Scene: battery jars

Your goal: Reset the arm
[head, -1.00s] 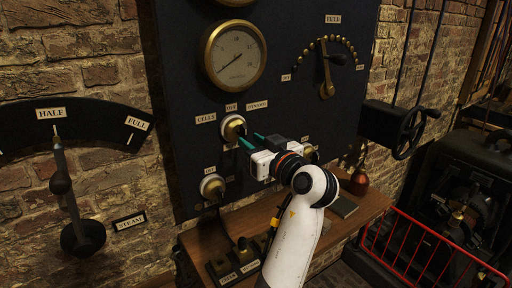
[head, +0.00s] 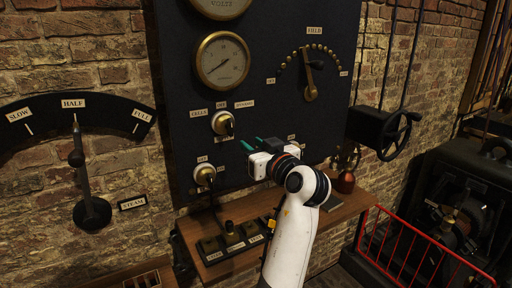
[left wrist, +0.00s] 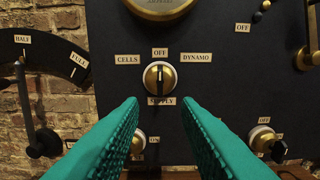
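My left gripper (head: 250,143) stands in front of the dark panel, below and to the right of the brass supply knob (head: 223,123), with nothing between its teal fingers. In the left wrist view its fingers (left wrist: 161,105) are apart, and the supply knob (left wrist: 160,77) shows beyond them, its black bar about upright under the OFF label. CELLS and DYNAMO labels flank it. The fingers look clear of the knob. My right gripper is not in view.
A steam lever (head: 85,180) points to HALF at left. The panel carries a gauge (head: 222,59), a field lever (head: 309,75) and a lower knob (head: 205,175). A wooden shelf (head: 240,225), a black handwheel box (head: 378,128) and a red rail (head: 420,240) stand around my arm.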

